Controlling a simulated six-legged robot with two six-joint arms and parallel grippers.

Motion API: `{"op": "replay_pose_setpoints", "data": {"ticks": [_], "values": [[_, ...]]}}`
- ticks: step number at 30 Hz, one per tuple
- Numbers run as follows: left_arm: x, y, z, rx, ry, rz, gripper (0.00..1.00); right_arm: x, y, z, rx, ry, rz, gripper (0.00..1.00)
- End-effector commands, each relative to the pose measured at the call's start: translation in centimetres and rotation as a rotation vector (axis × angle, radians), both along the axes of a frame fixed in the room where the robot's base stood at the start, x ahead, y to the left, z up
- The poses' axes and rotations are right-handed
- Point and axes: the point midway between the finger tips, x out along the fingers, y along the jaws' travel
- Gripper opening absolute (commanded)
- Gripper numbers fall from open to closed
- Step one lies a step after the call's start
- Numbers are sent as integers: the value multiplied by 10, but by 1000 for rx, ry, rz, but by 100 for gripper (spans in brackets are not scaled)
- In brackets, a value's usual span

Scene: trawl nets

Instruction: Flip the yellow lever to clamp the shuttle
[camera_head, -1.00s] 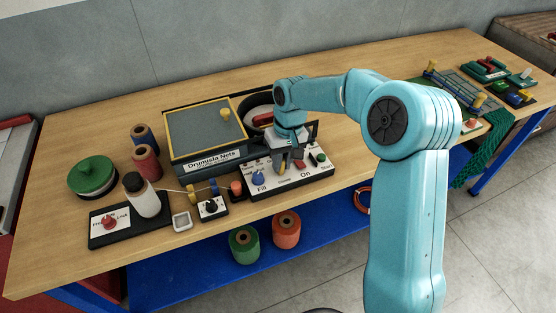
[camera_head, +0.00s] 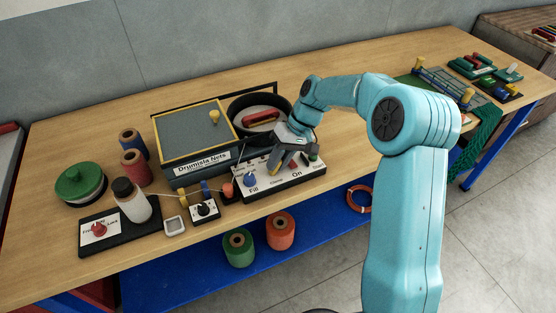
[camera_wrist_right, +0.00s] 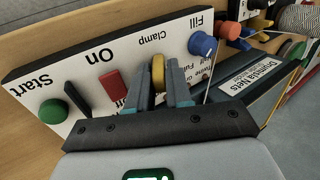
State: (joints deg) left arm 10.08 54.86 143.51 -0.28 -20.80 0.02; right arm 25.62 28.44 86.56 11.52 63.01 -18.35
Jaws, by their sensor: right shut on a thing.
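The white control panel (camera_head: 262,186) sits near the table's front edge, with a label reading Clamp. The yellow lever (camera_wrist_right: 158,72) stands on it beside the Clamp label in the right wrist view. My right gripper (camera_wrist_right: 163,85) has its fingers on either side of the lever and is shut on it. In the head view the right gripper (camera_head: 279,162) is tilted over the panel and hides part of it. A red-brown shuttle (camera_head: 262,117) appears to lie in the round black pan (camera_head: 233,104) behind the panel. My left gripper is not in view.
On the panel are a blue knob (camera_wrist_right: 202,44), a red switch (camera_wrist_right: 113,84), a black switch (camera_wrist_right: 77,98) and a green button (camera_wrist_right: 53,111). The Drumisla Nets box (camera_head: 194,130) stands left of the pan.

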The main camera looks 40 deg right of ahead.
Motion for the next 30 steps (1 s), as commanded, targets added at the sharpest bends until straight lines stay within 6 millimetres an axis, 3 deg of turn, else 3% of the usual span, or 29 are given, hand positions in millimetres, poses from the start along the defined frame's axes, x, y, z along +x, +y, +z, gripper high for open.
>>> {"op": "replay_pose_setpoints", "data": {"ticks": [5, 6, 7, 17, 22, 30], "values": [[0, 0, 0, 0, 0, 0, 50, -1, 0, -1, -1, 3, 1, 0], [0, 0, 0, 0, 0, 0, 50, -1, 0, -1, -1, 4, 2, 23], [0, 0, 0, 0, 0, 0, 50, -1, 0, -1, -1, 4, 2, 26], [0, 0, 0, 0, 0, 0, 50, -1, -2, 2, -2, 2, 1, 26], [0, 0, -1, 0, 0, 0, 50, -3, -15, 26, -4, -1, -1, 26], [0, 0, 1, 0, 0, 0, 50, -11, -49, 90, -4, -2, -1, 26]]}}
